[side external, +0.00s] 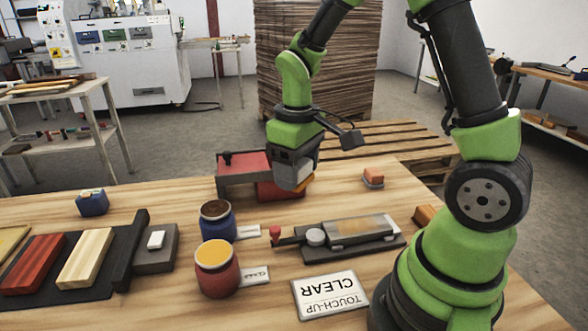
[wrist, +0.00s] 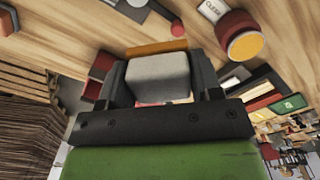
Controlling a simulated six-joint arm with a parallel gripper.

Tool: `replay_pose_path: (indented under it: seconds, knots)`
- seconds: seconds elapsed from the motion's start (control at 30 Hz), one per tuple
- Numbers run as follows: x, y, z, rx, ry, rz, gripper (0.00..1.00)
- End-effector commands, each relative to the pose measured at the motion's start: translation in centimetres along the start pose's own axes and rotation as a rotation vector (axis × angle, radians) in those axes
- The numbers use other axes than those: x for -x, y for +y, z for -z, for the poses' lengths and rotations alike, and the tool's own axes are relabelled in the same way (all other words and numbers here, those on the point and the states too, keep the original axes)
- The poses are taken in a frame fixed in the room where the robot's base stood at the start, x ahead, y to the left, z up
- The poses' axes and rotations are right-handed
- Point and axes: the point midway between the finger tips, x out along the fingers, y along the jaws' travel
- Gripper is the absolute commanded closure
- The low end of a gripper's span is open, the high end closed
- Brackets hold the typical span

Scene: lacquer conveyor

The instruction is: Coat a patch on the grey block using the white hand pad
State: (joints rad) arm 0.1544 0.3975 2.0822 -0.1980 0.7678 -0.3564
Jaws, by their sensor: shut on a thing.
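My gripper (side external: 292,185) hangs above the far middle of the table, in front of a red stand. It is shut on the white hand pad (side external: 290,173), a pale block with an orange edge. In the wrist view the pad (wrist: 158,76) sits between the two dark fingers (wrist: 160,80), with its orange edge toward the top. The pad's working face is hidden. A dark grey block (side external: 160,262) with a small white piece or patch on top lies at the left, beside the black rail, well away from my gripper.
The red stand (side external: 232,177) is close behind the pad. A blue jar (side external: 218,229), a red jar (side external: 217,277) and a metal tray (side external: 350,232) occupy the middle. Red (side external: 33,265) and pale wood (side external: 86,258) blocks lie left. A touch-up sign (side external: 329,294) lies in front.

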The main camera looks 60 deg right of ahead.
Motion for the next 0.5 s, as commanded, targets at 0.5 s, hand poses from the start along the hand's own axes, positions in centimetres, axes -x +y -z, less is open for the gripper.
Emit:
replay_pose_path:
  seconds: [0.5]
  knots:
    - [-4.6,12.5,-11.1,-0.009,-0.002,0.002,0.63]
